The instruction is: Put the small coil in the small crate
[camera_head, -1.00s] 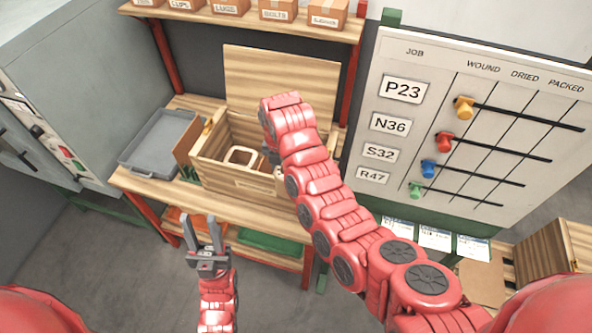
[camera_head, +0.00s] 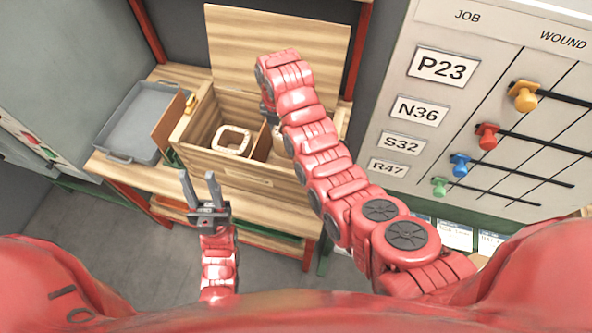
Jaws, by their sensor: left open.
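A wooden crate (camera_head: 235,168) with its lid raised stands on the bench and is split by a divider. A pale square ring-shaped coil (camera_head: 233,141) lies in its left compartment. The right compartment is largely covered by my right arm, and pale shapes there are too hidden to identify. My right gripper (camera_head: 268,114) is over the crate near the divider, mostly hidden behind its own arm, so its jaws and anything in them cannot be seen. My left gripper (camera_head: 198,178) is open and empty, pointing up in front of the bench. I cannot tell which item is the small coil.
A grey tray (camera_head: 140,118) lies at the bench's left end, with a brown panel (camera_head: 168,128) between it and the crate. A job board (camera_head: 480,110) with coloured pegs stands at the right. Bare bench (camera_head: 130,174) shows at the front left.

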